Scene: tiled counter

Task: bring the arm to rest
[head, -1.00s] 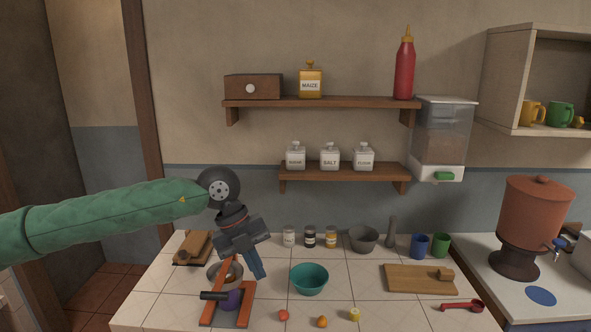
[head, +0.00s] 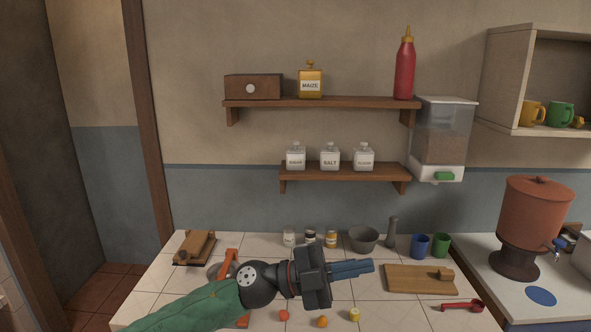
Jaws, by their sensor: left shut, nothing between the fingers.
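My left arm (head: 195,309) in its green sleeve comes in from the bottom left of the head view. My left gripper (head: 370,266) is shut and empty, with its blue fingers pointing right above the middle of the counter. It hides the teal bowl and most of the orange stand behind it. My right gripper does not show.
On the counter (head: 372,312) are a grey bowl (head: 363,239), a pestle (head: 392,232), a blue cup (head: 419,246), a green cup (head: 441,245), a cutting board (head: 415,281), a red spoon (head: 465,306) and small jars (head: 331,239). A tomato (head: 284,315) lies near the front.

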